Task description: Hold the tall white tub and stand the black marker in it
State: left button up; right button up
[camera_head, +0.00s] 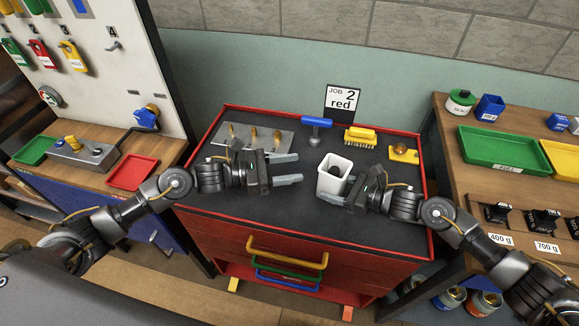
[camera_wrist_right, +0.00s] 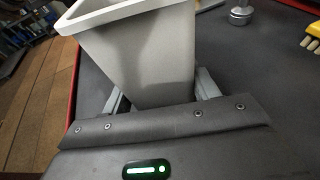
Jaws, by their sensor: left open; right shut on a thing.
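The tall white tub (camera_head: 322,180) is at the middle right of the red cart's dark top, mouth upward. My right gripper (camera_head: 335,193) is shut on the tub from the right. In the right wrist view the tub (camera_wrist_right: 145,55) sits between the two fingers; its base is hidden by the gripper. I cannot tell whether the tub rests on the top. A dark shape shows inside its mouth; I cannot tell whether it is the black marker or shadow. No marker shows clearly elsewhere. My left gripper (camera_head: 291,168) is open and empty, left of the tub, fingers pointing towards it.
A blue-handled tool (camera_head: 316,127), a yellow brush (camera_head: 360,136) and a yellow block (camera_head: 403,153) stand along the back. The front of the cart top (camera_head: 300,222) is clear.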

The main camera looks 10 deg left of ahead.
jog(key=o, duration=0.8)
jog(key=shift+o, duration=0.2)
jog(key=shift+d, duration=0.1)
jog(key=v, duration=1.2)
jog(key=shift+s, duration=0.1)
